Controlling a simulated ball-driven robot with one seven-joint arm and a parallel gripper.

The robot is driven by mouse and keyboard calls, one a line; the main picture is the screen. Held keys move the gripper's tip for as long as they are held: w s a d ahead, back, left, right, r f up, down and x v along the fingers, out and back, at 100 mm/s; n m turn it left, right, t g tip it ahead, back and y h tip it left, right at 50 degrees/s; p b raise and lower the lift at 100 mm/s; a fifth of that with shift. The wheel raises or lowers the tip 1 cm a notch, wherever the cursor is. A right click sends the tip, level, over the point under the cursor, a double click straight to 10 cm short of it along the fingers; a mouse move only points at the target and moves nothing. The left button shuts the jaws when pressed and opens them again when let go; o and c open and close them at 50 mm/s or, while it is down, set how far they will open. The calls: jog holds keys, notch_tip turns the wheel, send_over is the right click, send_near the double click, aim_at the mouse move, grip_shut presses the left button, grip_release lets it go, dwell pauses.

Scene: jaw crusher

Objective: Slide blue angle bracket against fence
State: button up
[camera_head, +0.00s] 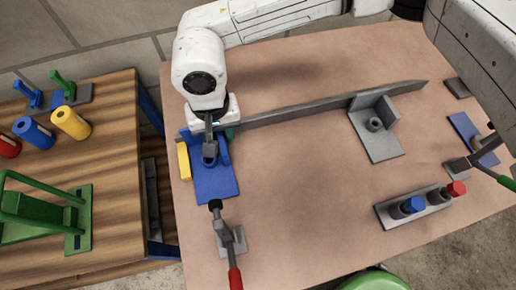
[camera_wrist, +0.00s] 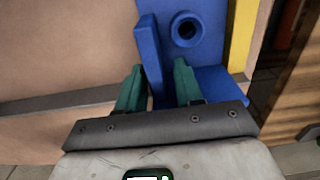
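The blue angle bracket (camera_head: 216,186) lies at the left end of the table, with a flat plate, an upright wall and a round boss. The grey fence (camera_head: 335,103) is a long bar across the table's back. Its left part is hidden behind my gripper, so I cannot tell whether the bracket touches it. My gripper (camera_head: 213,122) is over the bracket's far end. In the wrist view, the green fingers of my gripper (camera_wrist: 159,88) stand on either side of the bracket's upright wall (camera_wrist: 150,55). A gap shows between the wall and the right finger.
A yellow block (camera_head: 184,161) stands beside the bracket's left edge. A toggle clamp (camera_head: 230,240) with a red handle has its black tip by the bracket's near edge. A grey bracket (camera_head: 378,145) is by the fence at right. The table's middle is clear.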

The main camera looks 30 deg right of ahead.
jog(key=shift+o, duration=1)
jog(key=shift+s, duration=0.1)
jog(key=shift+r+p, duration=2.1)
jog(key=shift+r, duration=1.9)
